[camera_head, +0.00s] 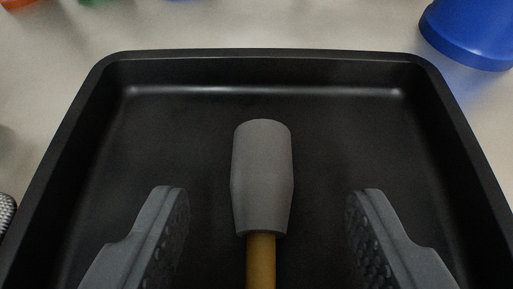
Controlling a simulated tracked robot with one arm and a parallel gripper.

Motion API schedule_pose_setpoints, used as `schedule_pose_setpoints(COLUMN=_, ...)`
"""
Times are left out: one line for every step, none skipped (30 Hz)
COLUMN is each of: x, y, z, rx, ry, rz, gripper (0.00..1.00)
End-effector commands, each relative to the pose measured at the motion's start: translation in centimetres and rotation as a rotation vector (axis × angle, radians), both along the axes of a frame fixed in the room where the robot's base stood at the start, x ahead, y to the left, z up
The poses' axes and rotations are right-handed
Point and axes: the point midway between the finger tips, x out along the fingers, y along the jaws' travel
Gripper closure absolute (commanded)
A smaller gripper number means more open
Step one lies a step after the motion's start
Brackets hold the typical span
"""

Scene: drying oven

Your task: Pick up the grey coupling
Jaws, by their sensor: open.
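The grey coupling (262,178) is a tapered cylinder in the middle of the view, wider at its far end. A yellow-brown rod (261,262) joins its near end and runs off the bottom edge. It appears inside the black tray (270,68); I cannot tell whether it touches the tray floor. My gripper (266,205) is open, with one dark grey padded finger left of the coupling and one right of it. Clear gaps show on both sides, and neither finger touches it.
The tray's raised walls stand left, right and beyond the coupling. A blue round object (468,35) stands outside the tray at the upper right. Orange and green objects are cut off at the top left. A textured object (5,209) shows at the left edge.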

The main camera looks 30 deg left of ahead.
Motion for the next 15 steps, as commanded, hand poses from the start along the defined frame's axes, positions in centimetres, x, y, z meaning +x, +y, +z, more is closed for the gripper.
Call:
schedule_pose_setpoints(x=0.5, y=0.4, z=-0.7, rx=0.000, ry=0.000, rz=0.000, gripper=0.47)
schedule_pose_setpoints(x=0.7, y=0.6, z=-1.0, rx=0.000, ry=0.001, rz=0.000, gripper=0.47)
schedule_pose_setpoints(x=1.1, y=0.9, z=-1.2, rx=-0.001, ry=0.002, rz=-0.001, gripper=0.47)
schedule_pose_setpoints(x=1.4, y=1.0, z=-1.4, rx=0.000, ry=0.002, rz=-0.002, gripper=0.47)
schedule_pose_setpoints(x=1.6, y=1.2, z=-1.6, rx=-0.001, ry=0.003, rz=-0.001, gripper=0.47)
schedule_pose_setpoints(x=1.9, y=1.3, z=-1.7, rx=-0.001, ry=0.002, rz=-0.001, gripper=0.47)
schedule_pose_setpoints(x=2.1, y=1.5, z=-1.8, rx=-0.001, ry=0.002, rz=-0.001, gripper=0.47)
schedule_pose_setpoints(x=2.2, y=1.6, z=-1.8, rx=0.000, ry=0.001, rz=0.000, gripper=0.47)
schedule_pose_setpoints(x=2.3, y=1.6, z=-1.8, rx=0.000, ry=0.001, rz=0.000, gripper=0.47)
schedule_pose_setpoints(x=2.4, y=1.7, z=-1.8, rx=0.001, ry=0.000, rz=0.000, gripper=0.47)
schedule_pose_setpoints(x=2.4, y=1.7, z=-1.8, rx=0.001, ry=0.000, rz=0.000, gripper=0.47)
schedule_pose_setpoints(x=2.4, y=1.7, z=-1.8, rx=0.001, ry=0.000, rz=0.000, gripper=0.47)
schedule_pose_setpoints(x=2.3, y=1.7, z=-1.8, rx=0.000, ry=0.000, rz=0.000, gripper=0.47)
schedule_pose_setpoints(x=2.3, y=1.7, z=-1.7, rx=0.000, ry=0.000, rz=0.000, gripper=0.47)
schedule_pose_setpoints(x=2.3, y=1.7, z=-1.8, rx=0.000, ry=0.000, rz=0.000, gripper=0.47)
